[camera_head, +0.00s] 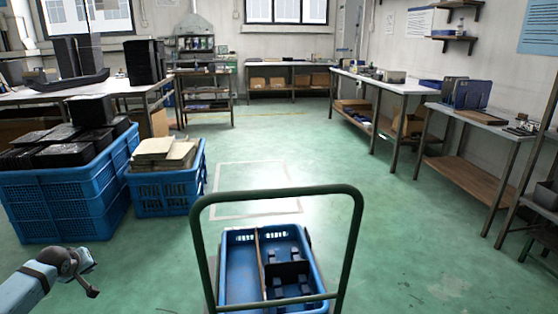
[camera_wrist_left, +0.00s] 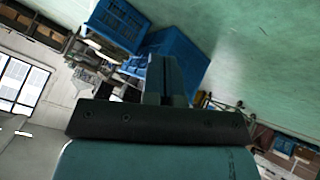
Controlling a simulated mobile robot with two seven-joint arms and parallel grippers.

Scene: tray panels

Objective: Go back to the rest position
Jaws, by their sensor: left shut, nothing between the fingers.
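My left arm comes in at the lower left of the head view, with a pale blue link and a dark grey end. My left gripper (camera_head: 90,290) hangs over the open green floor, in front of the blue crates and apart from them. In the left wrist view its fingers (camera_wrist_left: 160,72) are together, with nothing between them. My right arm and gripper are in neither view.
A trolley with a dark green handle (camera_head: 278,194) carries a divided blue tray (camera_head: 236,272). A large blue crate (camera_head: 62,205) with black parts and a smaller blue crate (camera_head: 165,190) stand left. Workbenches (camera_head: 470,118) line the right wall. Floor between is clear.

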